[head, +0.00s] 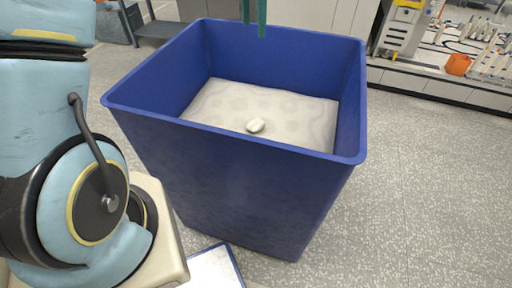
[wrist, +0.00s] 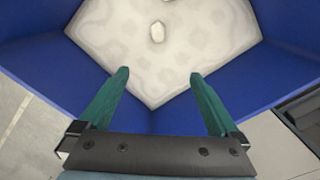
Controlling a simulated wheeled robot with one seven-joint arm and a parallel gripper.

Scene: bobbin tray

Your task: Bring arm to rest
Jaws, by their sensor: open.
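My gripper (wrist: 159,75) is open and empty in the wrist view, its two green fingers spread apart above a large blue bin. In the head view the fingertips of my gripper (head: 254,32) show at the top edge, over the far side of the bin. The blue bin (head: 235,190) stands on the floor with a pale, whitish layer (head: 215,105) inside. A small white piece (head: 256,125) lies on that layer; it also shows in the wrist view (wrist: 157,33).
A white panel with a blue edge (head: 215,268) lies low in front of the bin. A grey shelf unit (head: 160,32) stands at the back left. An orange container (head: 458,64) and machinery stand at the back right. The speckled floor right of the bin is clear.

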